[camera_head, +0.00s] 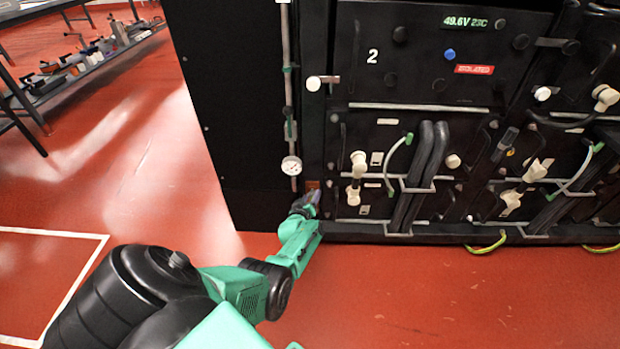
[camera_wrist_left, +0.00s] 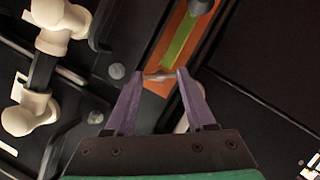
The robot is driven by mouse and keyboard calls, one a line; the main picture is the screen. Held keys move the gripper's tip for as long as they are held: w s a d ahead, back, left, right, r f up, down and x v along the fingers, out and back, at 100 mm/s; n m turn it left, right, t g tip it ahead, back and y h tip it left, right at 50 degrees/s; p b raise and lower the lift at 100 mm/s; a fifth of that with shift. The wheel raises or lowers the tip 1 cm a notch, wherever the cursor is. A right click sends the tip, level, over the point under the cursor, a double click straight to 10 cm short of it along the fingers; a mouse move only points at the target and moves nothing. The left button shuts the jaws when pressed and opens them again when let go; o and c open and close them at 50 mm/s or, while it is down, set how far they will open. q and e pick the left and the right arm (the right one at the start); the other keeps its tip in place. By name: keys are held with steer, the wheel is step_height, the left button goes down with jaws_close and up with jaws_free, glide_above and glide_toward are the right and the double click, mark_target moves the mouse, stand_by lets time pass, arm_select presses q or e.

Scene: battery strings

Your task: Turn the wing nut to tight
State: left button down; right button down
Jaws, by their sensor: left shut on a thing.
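My left gripper (camera_head: 312,197) reaches to the lower left edge of the black battery rack. In the left wrist view its two purple fingers (camera_wrist_left: 160,76) close on a small, pale metal wing nut (camera_wrist_left: 158,77). The nut sits in front of an orange plate (camera_wrist_left: 152,85) with a green strip (camera_wrist_left: 181,42). Most of the nut is hidden between the fingertips, so its angle is hard to tell. In the head view the orange plate shows small (camera_head: 313,184) just above the gripper, and the nut cannot be made out. My right gripper is not in view.
The battery rack (camera_head: 375,85) has cream connectors (camera_head: 358,165) and thick black cables (camera_head: 428,150) right of the gripper. A round gauge (camera_head: 291,165) hangs above it on a thin pipe. The red floor is clear to the left, up to a bench shelf (camera_head: 75,72).

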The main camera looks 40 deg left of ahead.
arm_select(q)
steer(key=shift+w+d+r+m+g+y+p, duration=0.15)
steer(key=shift+m+g+y+p, duration=0.2)
steer(key=shift+m, duration=0.65)
steer(key=shift+g, duration=0.25)
steer(key=shift+m+y, duration=0.45)
steer(key=shift+m, duration=0.25)
steer(key=shift+d+m+g, duration=0.1)
steer(key=shift+m+g, duration=0.3)
steer(key=shift+m, duration=0.2)
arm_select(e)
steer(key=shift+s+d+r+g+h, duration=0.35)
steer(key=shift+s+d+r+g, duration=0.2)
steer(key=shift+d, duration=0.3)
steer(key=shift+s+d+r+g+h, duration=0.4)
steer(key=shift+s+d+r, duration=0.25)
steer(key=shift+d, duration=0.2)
arm_select(q)
steer(key=shift+y, duration=0.3)
steer(key=shift+c, duration=1.2)
jaws_free()
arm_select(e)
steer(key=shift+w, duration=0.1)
